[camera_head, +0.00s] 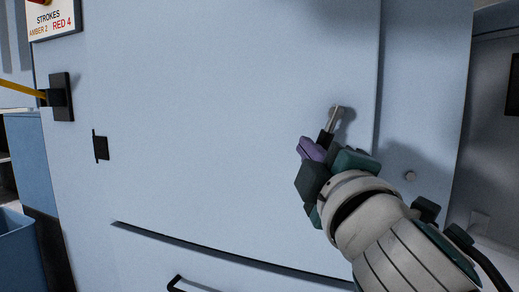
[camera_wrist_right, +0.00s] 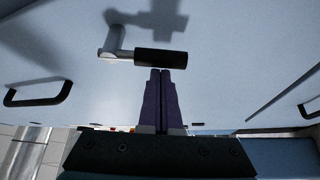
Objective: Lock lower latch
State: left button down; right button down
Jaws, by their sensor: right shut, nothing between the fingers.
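The latch (camera_head: 336,116) sits on a pale blue panel near its right edge. It has a bright metal crank and a black grip, which points down and slightly left in the head view. In the right wrist view the latch's metal crank (camera_wrist_right: 113,42) is at left and its black grip lies level, pointing right. My right gripper (camera_head: 311,149) has purple fingers pressed together, with nothing between them. Its tips (camera_wrist_right: 160,72) are right by the black grip; I cannot tell whether they touch it. My left gripper is out of view.
A black hinge (camera_head: 101,148) is at the panel's left edge. A black handle (camera_head: 176,284) is below the lower seam. A yellow bar (camera_head: 20,90), a sign (camera_head: 52,18) and a blue bin (camera_head: 20,245) are at left.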

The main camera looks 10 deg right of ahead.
jog(key=n+p, duration=0.1)
jog(key=p, duration=0.1)
jog(key=d+n+g+p, duration=0.1)
jog(key=p, duration=0.2)
jog(key=s+n+g+p, duration=0.1)
jog(key=n+p, duration=0.1)
jog(key=p, duration=0.1)
jog(key=shift+d+f+y, duration=0.3)
jog(key=shift+d+f, duration=0.1)
